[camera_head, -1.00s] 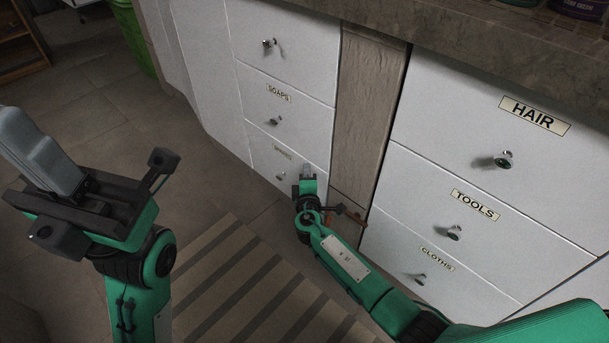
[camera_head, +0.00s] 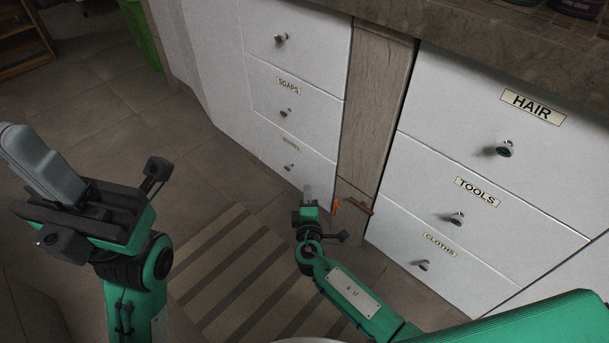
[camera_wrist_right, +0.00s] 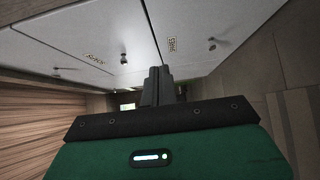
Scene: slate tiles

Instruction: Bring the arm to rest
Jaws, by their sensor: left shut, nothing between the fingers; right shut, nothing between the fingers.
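My left gripper (camera_head: 38,160) is raised at the left of the head view, its grey fingers shut and empty, away from the drawers. My right gripper (camera_head: 307,194) is low in front of the cabinet, below the left column of drawers. Its fingers are shut with nothing between them. In the right wrist view its closed fingers (camera_wrist_right: 158,86) point towards the white drawer fronts, with no contact that I can make out.
White drawers labelled SOAPS (camera_head: 288,86), HAIR (camera_head: 533,107), TOOLS (camera_head: 478,191) and CLOTHS (camera_head: 439,244) are all closed. A small orange-brown thing (camera_head: 355,205) lies by the cabinet base. A striped mat (camera_head: 235,270) covers the floor. A green bin (camera_head: 140,32) stands far left.

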